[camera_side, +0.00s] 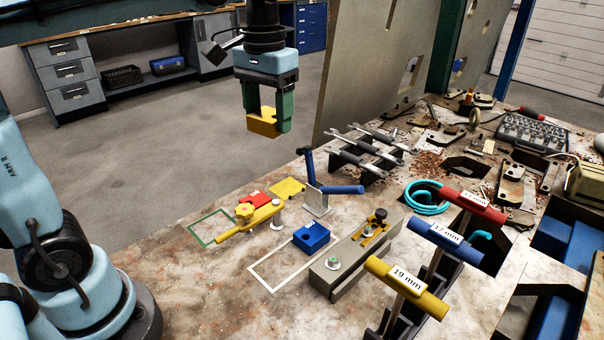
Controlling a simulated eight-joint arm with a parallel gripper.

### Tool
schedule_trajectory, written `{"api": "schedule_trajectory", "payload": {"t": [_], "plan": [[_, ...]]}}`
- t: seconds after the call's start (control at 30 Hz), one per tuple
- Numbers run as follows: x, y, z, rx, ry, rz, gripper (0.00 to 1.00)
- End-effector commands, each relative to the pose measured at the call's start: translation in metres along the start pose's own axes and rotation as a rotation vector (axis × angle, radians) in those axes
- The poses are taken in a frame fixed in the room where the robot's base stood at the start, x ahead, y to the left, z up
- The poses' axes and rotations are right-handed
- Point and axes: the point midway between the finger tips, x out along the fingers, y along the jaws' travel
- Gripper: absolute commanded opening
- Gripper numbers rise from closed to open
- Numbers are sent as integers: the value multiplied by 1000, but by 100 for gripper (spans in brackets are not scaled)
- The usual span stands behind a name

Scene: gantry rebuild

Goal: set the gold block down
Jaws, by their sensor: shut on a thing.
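The gold block (263,123) is held in the air between the green fingers of my gripper (266,118). My gripper is shut on it, well above the table (160,262). One finger hides part of the block. Below on the table are a green outlined rectangle (191,234) and a white outlined rectangle (257,280). A flat yellow piece (287,188) lies on the table near a red block (254,197). A blue block (311,236) sits by the white outline.
A yellow clamp (248,222) lies beside the green outline. A blue-handled clamp (318,190) stands up behind. T-handles (445,235), a wrench rack (368,152) and a grey fixture (338,262) crowd the right. The front left tabletop is fairly clear.

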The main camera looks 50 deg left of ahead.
Motion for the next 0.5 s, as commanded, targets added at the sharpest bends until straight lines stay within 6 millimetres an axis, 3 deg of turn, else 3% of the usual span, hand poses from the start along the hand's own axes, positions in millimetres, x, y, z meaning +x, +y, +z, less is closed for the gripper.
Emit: {"api": "schedule_trajectory", "payload": {"t": [0.3, 0.5], "plan": [[-4, -28, -68, -505, 0, 0, 27], [1, -48, -103, -801, 0, 0, 27]]}}
